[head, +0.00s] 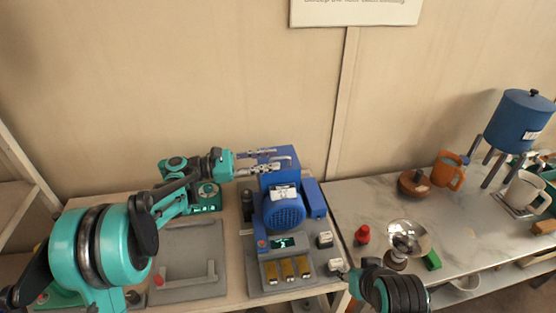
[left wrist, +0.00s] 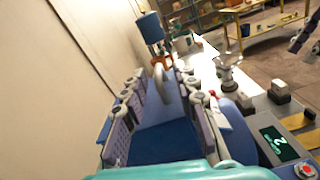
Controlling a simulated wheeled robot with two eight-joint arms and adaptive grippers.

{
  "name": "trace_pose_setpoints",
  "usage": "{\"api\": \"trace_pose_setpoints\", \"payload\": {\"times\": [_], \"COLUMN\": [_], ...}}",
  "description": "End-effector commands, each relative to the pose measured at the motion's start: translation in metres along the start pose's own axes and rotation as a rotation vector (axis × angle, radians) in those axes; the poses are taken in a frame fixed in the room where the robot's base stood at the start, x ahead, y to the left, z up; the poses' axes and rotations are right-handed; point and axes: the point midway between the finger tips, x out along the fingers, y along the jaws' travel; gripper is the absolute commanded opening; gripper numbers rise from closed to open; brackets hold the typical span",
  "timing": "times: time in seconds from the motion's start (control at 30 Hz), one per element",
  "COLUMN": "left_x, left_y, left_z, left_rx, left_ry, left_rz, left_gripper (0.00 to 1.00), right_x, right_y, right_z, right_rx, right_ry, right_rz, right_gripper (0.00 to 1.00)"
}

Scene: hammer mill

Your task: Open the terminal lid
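The blue hammer mill (head: 317,197) stands on the bench with a round finned motor (head: 286,212) at its front. A small silvery piece (head: 285,193) sits on top of the motor; I cannot tell for sure whether it is the terminal lid. My left gripper (head: 280,161) is at the upper blue housing, its fingers apart. In the left wrist view the open fingers (left wrist: 160,115) straddle a blue surface (left wrist: 165,143), with a pale curved handle (left wrist: 158,82) beyond. Contact is unclear. My right arm shows at the lower right in the head view; its fingertips cannot be made out.
In front of the mill is a panel with a green display (head: 283,242) and brass-coloured blocks (head: 287,270). A grey plate (head: 190,250) lies left. On the right marble counter are a red-topped item (head: 362,234), a metal bowl (head: 409,238), an orange mug (head: 447,172) and a blue tank (head: 519,120).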

Motion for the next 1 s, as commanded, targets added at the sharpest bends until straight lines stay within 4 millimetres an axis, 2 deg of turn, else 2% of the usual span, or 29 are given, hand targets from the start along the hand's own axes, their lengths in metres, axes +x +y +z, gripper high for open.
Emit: {"api": "trace_pose_setpoints", "payload": {"times": [0.1, 0.2, 0.53, 0.67, 1.0], "left_x": [0.018, 0.027, 0.032, 0.032, 0.032], "left_y": [-0.001, 0.0, 0.001, 0.001, 0.001], "left_z": [-0.002, -0.001, 0.0, 0.0, 0.001], "left_rx": [0.001, 0.001, 0.001, 0.001, -0.009], "left_ry": [0.0, 0.001, 0.001, 0.001, 0.001], "left_rz": [-0.002, 0.0, 0.002, 0.002, 0.002], "left_gripper": [0.29, 0.29, 0.29, 0.0, 0.0], "right_x": [0.005, 0.007, 0.007, 0.007, 0.006], "right_y": [0.0, 0.0, 0.0, 0.0, 0.0], "right_z": [0.003, 0.004, 0.004, 0.004, 0.004], "right_rx": [0.0, 0.0, 0.0, 0.0, 0.0], "right_ry": [0.0, 0.0, 0.0, 0.0, 0.0], "right_rz": [0.0, 0.0, 0.0, 0.0, 0.0], "right_gripper": [0.4, 0.4, 0.4, 0.4, 0.4]}}
